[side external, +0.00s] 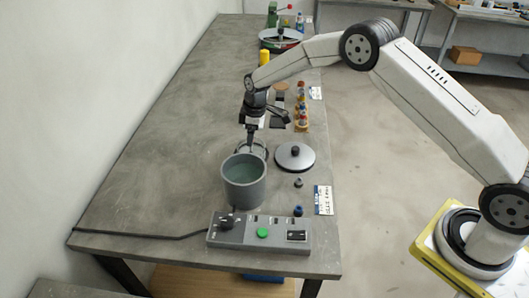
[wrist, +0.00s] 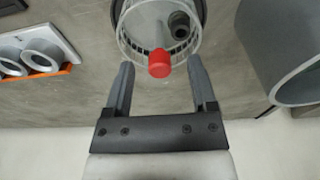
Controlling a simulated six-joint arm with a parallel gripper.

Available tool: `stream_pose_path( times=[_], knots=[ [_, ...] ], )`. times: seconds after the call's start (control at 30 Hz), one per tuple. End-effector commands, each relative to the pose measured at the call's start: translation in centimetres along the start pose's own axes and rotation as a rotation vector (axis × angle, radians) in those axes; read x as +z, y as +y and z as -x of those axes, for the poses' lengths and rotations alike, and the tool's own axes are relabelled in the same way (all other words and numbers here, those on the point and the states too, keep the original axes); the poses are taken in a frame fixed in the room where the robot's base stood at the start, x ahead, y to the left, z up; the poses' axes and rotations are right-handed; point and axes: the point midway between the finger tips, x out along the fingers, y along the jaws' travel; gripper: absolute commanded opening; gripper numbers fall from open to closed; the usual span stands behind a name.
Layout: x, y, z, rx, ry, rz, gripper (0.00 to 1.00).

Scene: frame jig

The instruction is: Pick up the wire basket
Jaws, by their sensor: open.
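The wire basket (wrist: 130,45) is round and pale, with a slotted wall. It shows at the top of the wrist view, partly cut off by the frame edge. A red piece (wrist: 159,63) is at its near side, and a dark round part (wrist: 180,24) shows inside it. My gripper (wrist: 160,62) is open, with one finger on each side of the red piece and visible gaps to it. In the side external view my gripper (side external: 252,142) points down behind the grey pot, and the basket (side external: 246,148) is mostly hidden there.
The grey pot (side external: 244,188) stands close in front of my gripper; its wall (wrist: 283,50) is at the right of the wrist view. The table's left side is clear.

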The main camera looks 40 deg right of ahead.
Motion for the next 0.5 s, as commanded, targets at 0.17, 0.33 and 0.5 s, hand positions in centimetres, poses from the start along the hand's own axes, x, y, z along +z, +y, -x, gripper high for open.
stream_pose_path(
  times=[0.17, 0.33, 0.5],
  knots=[
    [0.0, 0.0, -2.1, -0.001, -0.002, 0.0, 0.73],
    [0.0, 0.0, -3.0, 0.001, 0.0, 0.0, 0.73],
    [0.0, 0.1, -3.1, 0.002, 0.0, 0.0, 0.73]
  ],
)
